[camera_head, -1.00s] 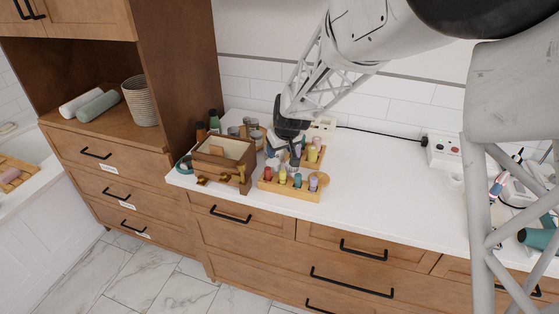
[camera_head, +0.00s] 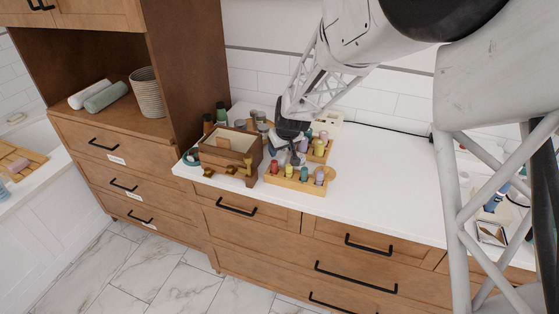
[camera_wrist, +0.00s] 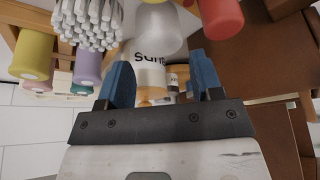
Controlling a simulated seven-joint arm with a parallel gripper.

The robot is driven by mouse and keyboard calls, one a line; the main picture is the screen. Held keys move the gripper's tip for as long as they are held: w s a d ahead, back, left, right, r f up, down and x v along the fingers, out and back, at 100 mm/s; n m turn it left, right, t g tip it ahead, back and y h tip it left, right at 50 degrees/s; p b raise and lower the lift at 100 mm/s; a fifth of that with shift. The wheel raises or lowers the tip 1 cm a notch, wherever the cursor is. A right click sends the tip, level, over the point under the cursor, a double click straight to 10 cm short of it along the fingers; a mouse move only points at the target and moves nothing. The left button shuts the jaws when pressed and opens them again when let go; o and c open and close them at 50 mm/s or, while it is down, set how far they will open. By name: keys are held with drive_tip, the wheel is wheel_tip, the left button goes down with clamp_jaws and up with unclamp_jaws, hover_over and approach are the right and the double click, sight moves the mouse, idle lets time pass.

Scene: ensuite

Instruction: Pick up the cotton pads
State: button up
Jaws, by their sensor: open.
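I cannot pick out the cotton pads for certain in either view. My gripper (camera_head: 291,150) is low over the counter, between the wooden box and the bottle rack, and its body hides what is behind it. In the wrist view the blue fingers of my gripper (camera_wrist: 162,78) are apart, with nothing clearly held. A white tube with dark lettering (camera_wrist: 148,65) and a frosted rounded item (camera_wrist: 159,28) show beyond and between the fingers. A bundle of white-tipped sticks (camera_wrist: 88,22) is at upper left.
A wooden box (camera_head: 228,142) stands left of my gripper. A stepped wooden rack (camera_head: 296,184) with several coloured bottles is in front and right. Dark bottles (camera_head: 221,114) stand behind the box. The white counter (camera_head: 385,190) is clear further right.

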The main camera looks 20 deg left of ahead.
sight(280, 155)
idle(0.3)
drive_tip(key=shift+x, duration=2.6)
drive_tip(key=shift+s+d, duration=0.1)
drive_tip(key=shift+d, duration=0.05)
drive_tip(key=c, duration=0.6)
drive_tip(key=shift+o, duration=0.2)
drive_tip(key=shift+r, duration=5)
